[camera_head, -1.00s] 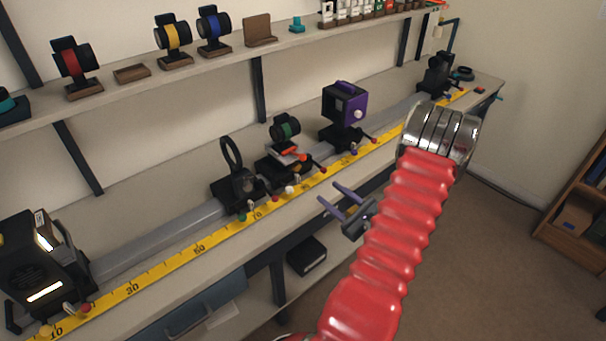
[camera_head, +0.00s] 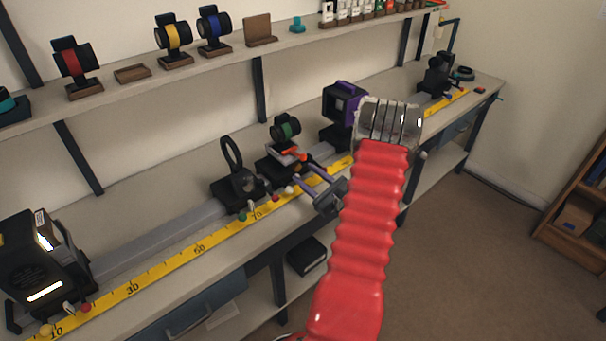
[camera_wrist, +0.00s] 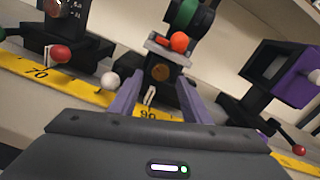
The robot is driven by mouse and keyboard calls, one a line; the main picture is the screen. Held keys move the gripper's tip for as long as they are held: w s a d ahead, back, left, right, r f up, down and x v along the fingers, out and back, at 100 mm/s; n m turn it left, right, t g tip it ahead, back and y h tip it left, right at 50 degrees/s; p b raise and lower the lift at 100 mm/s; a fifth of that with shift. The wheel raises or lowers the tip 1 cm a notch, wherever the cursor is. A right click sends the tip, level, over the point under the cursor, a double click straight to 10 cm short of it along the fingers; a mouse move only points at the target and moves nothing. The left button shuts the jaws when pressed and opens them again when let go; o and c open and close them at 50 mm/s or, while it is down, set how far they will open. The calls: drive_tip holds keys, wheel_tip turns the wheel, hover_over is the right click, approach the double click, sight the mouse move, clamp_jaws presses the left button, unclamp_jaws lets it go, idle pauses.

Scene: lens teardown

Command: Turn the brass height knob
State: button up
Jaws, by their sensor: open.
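The brass height knob (camera_wrist: 161,73) is a round, brass-coloured disc on the front of the black carriage, below an orange ball knob (camera_wrist: 179,40), in the wrist view. I cannot make it out in the head view. Above it stands the green-ringed lens mount (camera_head: 285,128), which also shows in the wrist view (camera_wrist: 185,14). My gripper (camera_head: 304,172) is open and empty, with its two purple fingers pointing at this carriage. In the wrist view the fingers (camera_wrist: 159,84) sit either side of the knob's line, apparently short of it.
A black-bladed ring holder (camera_head: 235,175) stands left of the carriage and a purple box mount (camera_head: 345,104) right of it. A white ball knob (camera_wrist: 110,80) and a red ball knob (camera_wrist: 61,53) stick out near the yellow scale (camera_head: 200,247) along the bench front.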

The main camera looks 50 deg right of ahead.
drive_tip(key=shift+x, duration=1.05)
drive_tip(key=shift+c, duration=0.6)
drive_tip(key=shift+a, duration=0.1)
drive_tip(key=c, duration=0.9)
